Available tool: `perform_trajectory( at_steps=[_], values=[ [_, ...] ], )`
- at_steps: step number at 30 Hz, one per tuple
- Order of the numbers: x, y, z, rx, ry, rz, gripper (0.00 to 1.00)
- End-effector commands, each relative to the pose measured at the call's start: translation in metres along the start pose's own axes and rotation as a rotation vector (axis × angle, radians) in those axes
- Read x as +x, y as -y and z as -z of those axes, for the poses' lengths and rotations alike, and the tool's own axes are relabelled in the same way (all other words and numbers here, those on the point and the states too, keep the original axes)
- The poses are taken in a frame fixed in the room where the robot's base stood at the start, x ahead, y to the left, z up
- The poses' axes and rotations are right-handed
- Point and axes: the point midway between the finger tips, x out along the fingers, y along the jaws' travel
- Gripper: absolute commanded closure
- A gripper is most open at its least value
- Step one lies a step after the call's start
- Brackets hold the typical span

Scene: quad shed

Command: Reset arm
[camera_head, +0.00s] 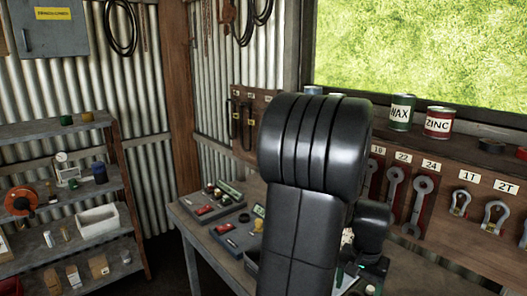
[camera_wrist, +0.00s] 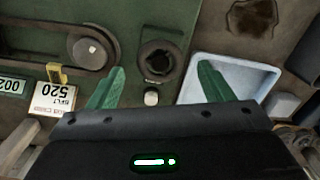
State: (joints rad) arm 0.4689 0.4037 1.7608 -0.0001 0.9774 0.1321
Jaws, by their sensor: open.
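My gripper (camera_wrist: 160,84) shows in the wrist view. Its two green fingers are wide apart with nothing held between them. Below them is a green surface with a round dark socket (camera_wrist: 158,62) and a small pale knob (camera_wrist: 151,97). In the head view my black arm rises through the middle of the picture, bent at the top, and hides most of the gripper and part of the bench.
A pale blue tray (camera_wrist: 262,82) lies by the right finger. A tag reading 520 (camera_wrist: 54,99) lies to the left. A workbench (camera_head: 190,215) holds small trays. Shelves (camera_head: 62,127) stand left; a tool board (camera_head: 450,190) with wrenches and shackles is right, below a wax can (camera_head: 400,113) and zinc can (camera_head: 438,122).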

Motion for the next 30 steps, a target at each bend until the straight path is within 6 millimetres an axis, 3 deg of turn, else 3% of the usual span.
perform_trajectory(
  at_steps=[7,20,25,30],
  values=[
    [0.023,0.000,0.000,0.000,0.001,0.000,0.26],
    [0.022,0.000,0.000,0.009,-0.001,0.000,0.26],
    [0.009,0.000,0.001,0.000,-0.005,0.001,0.26],
    [-0.021,0.000,0.002,0.000,-0.008,0.001,0.26]
  ],
)
